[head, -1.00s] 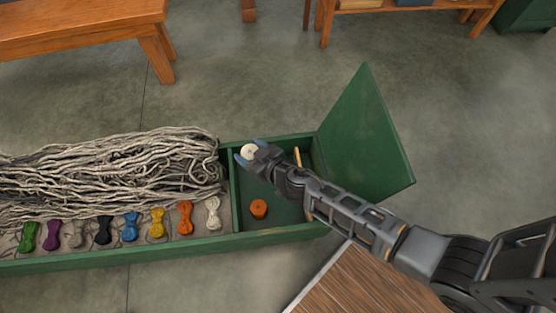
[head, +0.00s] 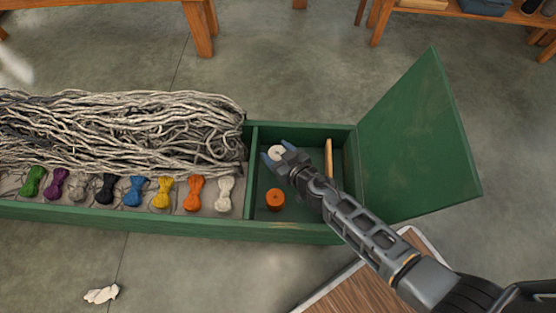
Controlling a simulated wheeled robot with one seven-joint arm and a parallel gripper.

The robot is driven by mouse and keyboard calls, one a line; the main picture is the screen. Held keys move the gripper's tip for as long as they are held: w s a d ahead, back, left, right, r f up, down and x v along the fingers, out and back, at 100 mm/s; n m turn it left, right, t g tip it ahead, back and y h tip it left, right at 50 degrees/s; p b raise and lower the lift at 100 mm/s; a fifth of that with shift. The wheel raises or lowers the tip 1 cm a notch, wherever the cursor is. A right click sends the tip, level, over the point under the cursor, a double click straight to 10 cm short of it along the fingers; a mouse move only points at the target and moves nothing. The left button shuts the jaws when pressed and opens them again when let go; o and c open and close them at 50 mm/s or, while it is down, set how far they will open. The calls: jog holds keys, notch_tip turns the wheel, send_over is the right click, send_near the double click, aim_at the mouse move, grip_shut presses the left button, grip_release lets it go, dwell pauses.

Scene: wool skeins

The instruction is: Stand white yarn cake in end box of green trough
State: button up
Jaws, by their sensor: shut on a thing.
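The white yarn cake (head: 276,153) is between the fingers of my gripper (head: 274,158), at the end box of the green trough (head: 290,227). The gripper is shut on it. The cake shows over the back left part of the end box; I cannot tell whether it touches the box floor. An orange yarn cake (head: 275,200) stands in the same box, toward the front. My wrist and forearm cover part of the box's middle and right side.
A wooden stick (head: 329,158) is in the end box's right part. The green lid (head: 420,140) stands open at the right. Grey wool (head: 120,130) and several coloured skeins (head: 195,192) fill the long compartment. A white scrap (head: 101,294) lies on the floor.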

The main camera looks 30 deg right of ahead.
aim_at(278, 158)
jog(key=shift+f+b, duration=1.7)
jog(key=shift+f, duration=0.15)
jog(key=shift+f, duration=0.1)
jog(key=o, duration=0.8)
jog(key=shift+c, duration=0.2)
jog(key=shift+r, duration=0.3)
jog(key=p+v, duration=0.2)
jog(key=v, duration=0.5)
jog(key=shift+s, duration=0.2)
